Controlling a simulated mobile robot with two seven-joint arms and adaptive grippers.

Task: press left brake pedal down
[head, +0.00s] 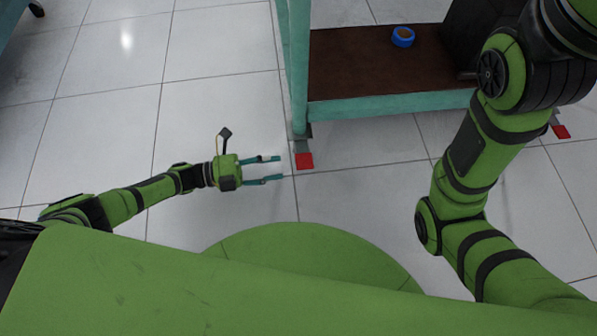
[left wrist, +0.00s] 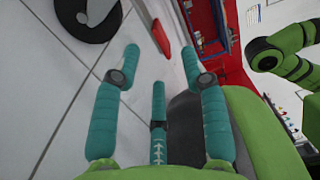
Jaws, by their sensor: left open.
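The left brake pedal (head: 304,160) is a small red plate low at the foot of the teal stand's front left leg. It also shows as a narrow red shape in the left wrist view (left wrist: 161,38). My left gripper (head: 280,169) is open and empty, its teal fingers pointing right at the pedal. The fingertips are just left of the pedal, with a small gap in the head view. In the left wrist view the pedal lies beyond the open fingertips (left wrist: 160,60). My right gripper is out of the head view; only its arm shows.
A teal stand (head: 390,106) with a brown shelf (head: 360,70) holds a blue tape roll (head: 403,37). Another red pedal (head: 561,132) is at the right. A black wheel (left wrist: 88,20) shows in the left wrist view. The tiled floor (head: 100,130) at left is clear.

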